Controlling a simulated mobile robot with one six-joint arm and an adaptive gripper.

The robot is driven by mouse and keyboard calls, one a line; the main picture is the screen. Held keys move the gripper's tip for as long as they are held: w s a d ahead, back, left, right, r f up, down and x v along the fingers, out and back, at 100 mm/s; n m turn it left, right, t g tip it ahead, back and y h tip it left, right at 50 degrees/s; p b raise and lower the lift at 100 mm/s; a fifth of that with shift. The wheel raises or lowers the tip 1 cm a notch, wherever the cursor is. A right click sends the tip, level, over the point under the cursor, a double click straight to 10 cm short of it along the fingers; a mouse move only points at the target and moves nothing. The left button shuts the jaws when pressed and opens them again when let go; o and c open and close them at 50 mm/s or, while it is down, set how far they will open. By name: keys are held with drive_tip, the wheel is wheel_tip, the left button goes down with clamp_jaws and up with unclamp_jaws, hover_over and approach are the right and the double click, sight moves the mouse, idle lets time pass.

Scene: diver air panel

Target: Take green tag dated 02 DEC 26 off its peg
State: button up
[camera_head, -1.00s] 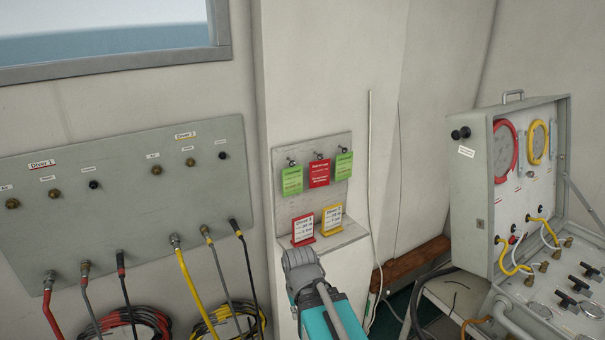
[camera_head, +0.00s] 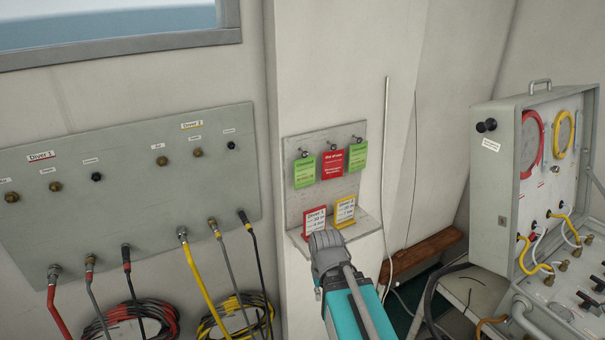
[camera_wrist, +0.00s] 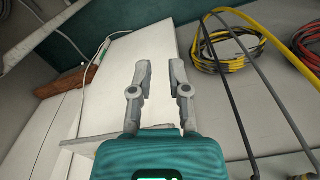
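Two green tags hang on a small grey peg board (camera_head: 293,213) on the wall pillar: a left green tag (camera_head: 304,172) and a right green tag (camera_head: 358,157). A red tag (camera_head: 332,164) hangs between them. The dates on the green tags are too small to read, so I cannot tell which is 02 DEC 26. My gripper (camera_head: 325,240) is below the tags, in front of the board's lower shelf, touching none of them. In the wrist view my gripper (camera_wrist: 160,68) has its two fingers apart with nothing between them.
A red card (camera_head: 314,222) and a yellow card (camera_head: 344,211) stand on the board's shelf, close to my gripper. A grey hose panel (camera_head: 130,200) is on the left. An open instrument case (camera_head: 490,190) stands on the right. The space before the tags is clear.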

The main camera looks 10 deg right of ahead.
drive_tip(key=w+a+r+m+h+p, duration=0.1)
drive_tip(key=w+r+m+h+p, duration=0.5)
drive_tip(key=w+r+p, duration=0.5)
drive_tip(key=w+a+r+m+t+h+p, duration=0.2)
drive_tip(key=w+a+r+m+h+p, duration=0.1)
drive_tip(key=w+r, duration=0.4)
drive_tip(key=w+a+r+m+t+h+p, duration=0.2)
drive_tip(key=w+a+r, duration=0.5)
drive_tip(key=r, duration=0.4)
drive_tip(key=a+m+h+p, duration=0.1)
drive_tip(key=m+h, duration=0.1)
drive_tip(key=m, duration=0.1)
drive_tip(key=shift+w+r+p, duration=0.15)
drive_tip(key=shift+w+p, duration=0.05)
drive_tip(key=shift+p, duration=0.1)
drive_tip(key=shift+d, duration=0.15)
drive_tip(key=b, duration=0.3)
approach(305, 169)
drive_tip(key=d, duration=0.1)
drive_tip(key=w+d, duration=0.1)
drive_tip(key=shift+d+r, duration=0.1)
drive_tip(key=shift+d, duration=0.2)
drive_tip(key=shift+x, duration=0.8)
drive_tip(key=shift+r, duration=0.1)
